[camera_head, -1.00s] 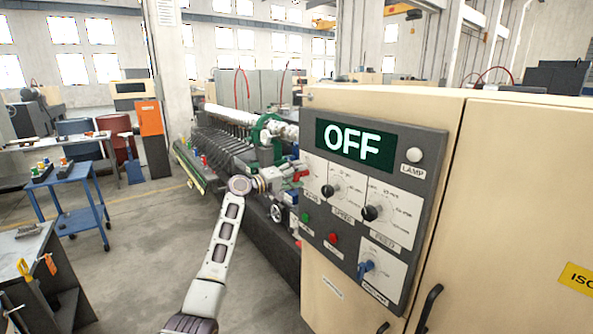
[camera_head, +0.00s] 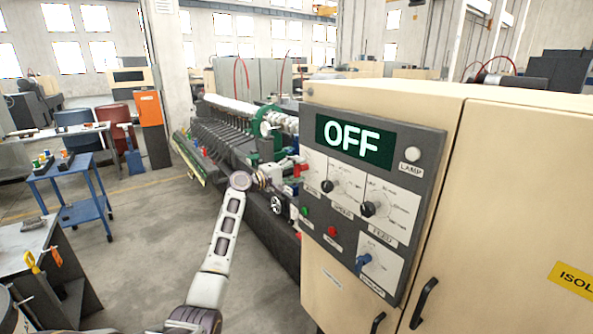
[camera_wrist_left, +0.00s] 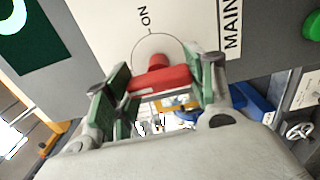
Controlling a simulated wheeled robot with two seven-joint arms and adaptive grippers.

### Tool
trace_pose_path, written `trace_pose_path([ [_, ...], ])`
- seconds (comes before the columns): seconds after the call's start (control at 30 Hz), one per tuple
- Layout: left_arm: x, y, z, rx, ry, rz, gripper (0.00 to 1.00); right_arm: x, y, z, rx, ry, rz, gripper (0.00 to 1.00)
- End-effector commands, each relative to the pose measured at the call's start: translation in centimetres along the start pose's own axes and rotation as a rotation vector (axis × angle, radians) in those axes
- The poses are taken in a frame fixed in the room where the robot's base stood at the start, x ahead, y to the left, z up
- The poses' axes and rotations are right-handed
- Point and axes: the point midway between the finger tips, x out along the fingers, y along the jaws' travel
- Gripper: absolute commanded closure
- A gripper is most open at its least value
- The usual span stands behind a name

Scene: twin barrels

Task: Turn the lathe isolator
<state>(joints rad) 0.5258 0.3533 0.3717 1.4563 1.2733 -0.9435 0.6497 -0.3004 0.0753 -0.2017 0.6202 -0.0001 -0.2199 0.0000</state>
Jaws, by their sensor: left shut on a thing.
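The red isolator handle (camera_wrist_left: 165,80) sits on a pale plate in the left wrist view, with a round dial line, an "ON" mark above it and part of the word "MAIN" to the right. The handle lies roughly across that picture. My left gripper (camera_wrist_left: 158,88) has its green-padded fingers on either side of the handle and is shut on it. In the head view my left gripper (camera_head: 272,180) reaches the panel's left side, where a bit of red (camera_head: 299,169) shows; the dial face is hidden there. The display (camera_head: 352,143) reads "OFF". My right gripper is out of view.
The grey control panel (camera_head: 436,165) also carries a lamp, black knobs, green and red buttons and a blue selector (camera_head: 363,262). The beige cabinet (camera_head: 510,215) fills the right. The lathe (camera_head: 222,145) lies behind my left arm. Open floor (camera_head: 140,240) is at left.

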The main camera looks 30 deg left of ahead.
Motion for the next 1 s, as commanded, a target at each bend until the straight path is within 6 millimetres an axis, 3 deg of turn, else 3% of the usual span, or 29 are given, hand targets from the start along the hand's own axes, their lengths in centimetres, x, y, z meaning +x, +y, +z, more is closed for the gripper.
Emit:
trace_pose_path([
  [0.03, 0.0, 0.0, -0.1, -0.002, 0.002, 0.001, 0.44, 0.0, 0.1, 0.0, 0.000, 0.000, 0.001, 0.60],
  [0.2, 0.0, 0.0, -0.1, -0.001, 0.001, 0.001, 0.23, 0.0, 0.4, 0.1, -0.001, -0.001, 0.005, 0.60],
  [0.67, -0.2, 0.0, 0.0, 0.000, 0.000, 0.000, 0.23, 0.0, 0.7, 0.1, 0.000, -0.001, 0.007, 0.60],
  [1.0, -2.6, -0.1, 0.0, 0.000, 0.002, -0.001, 0.23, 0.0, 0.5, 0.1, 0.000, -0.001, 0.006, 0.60],
])
